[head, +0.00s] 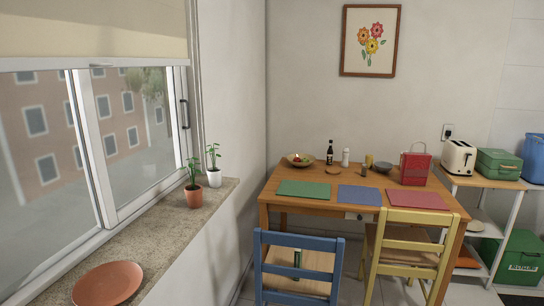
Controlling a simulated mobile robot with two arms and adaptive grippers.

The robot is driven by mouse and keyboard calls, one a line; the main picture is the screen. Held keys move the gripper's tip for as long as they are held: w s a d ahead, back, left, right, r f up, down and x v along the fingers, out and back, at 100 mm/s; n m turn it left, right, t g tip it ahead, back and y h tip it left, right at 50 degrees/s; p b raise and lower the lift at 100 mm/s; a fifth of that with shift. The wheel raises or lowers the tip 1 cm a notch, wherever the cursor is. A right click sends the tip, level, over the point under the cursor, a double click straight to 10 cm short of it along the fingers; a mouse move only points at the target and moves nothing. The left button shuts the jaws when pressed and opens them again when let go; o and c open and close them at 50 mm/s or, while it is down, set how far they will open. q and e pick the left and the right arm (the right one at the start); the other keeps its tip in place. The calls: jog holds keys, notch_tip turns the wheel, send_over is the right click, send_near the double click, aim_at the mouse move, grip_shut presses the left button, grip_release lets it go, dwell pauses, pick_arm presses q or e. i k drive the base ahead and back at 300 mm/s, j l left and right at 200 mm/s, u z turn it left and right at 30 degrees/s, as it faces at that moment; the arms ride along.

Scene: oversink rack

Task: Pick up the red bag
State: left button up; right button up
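The red bag (415,168) stands upright at the back right of the wooden table (320,207). Its handle sticks up at the top. It stands behind a red placemat (417,198) and beside a dark bowl (382,167). Nothing touches the bag from above. Neither of my grippers shows in the head view.
A blue chair (298,241) and a yellow chair (410,217) stand at the table's front. A toaster (458,158) and green box (499,163) sit on a shelf to the right. A window sill (165,225) with plants and a plate runs along the left.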

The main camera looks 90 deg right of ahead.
aim_at(416, 167)
jog(key=z, duration=3.8)
jog(key=i+l+z, duration=0.2)
jog(key=i+z, duration=0.2)
jog(key=i, duration=0.25)
jog(key=i+z, duration=0.4)
jog(key=i, duration=0.25)
jog(key=i+j+z, duration=0.35)
jog(key=i, duration=0.35)
jog(key=i+l+z, duration=0.15)
jog(key=i, duration=0.55)
jog(key=i+l+z, duration=0.15)
jog(key=i, duration=0.55)
jog(key=i+u, duration=0.35)
jog(key=u, duration=0.15)
jog(key=i+l+u, duration=0.1)
jog(key=i+u, duration=0.25)
jog(key=u, duration=0.15)
jog(key=i+l+u, duration=0.25)
jog(key=u, duration=0.25)
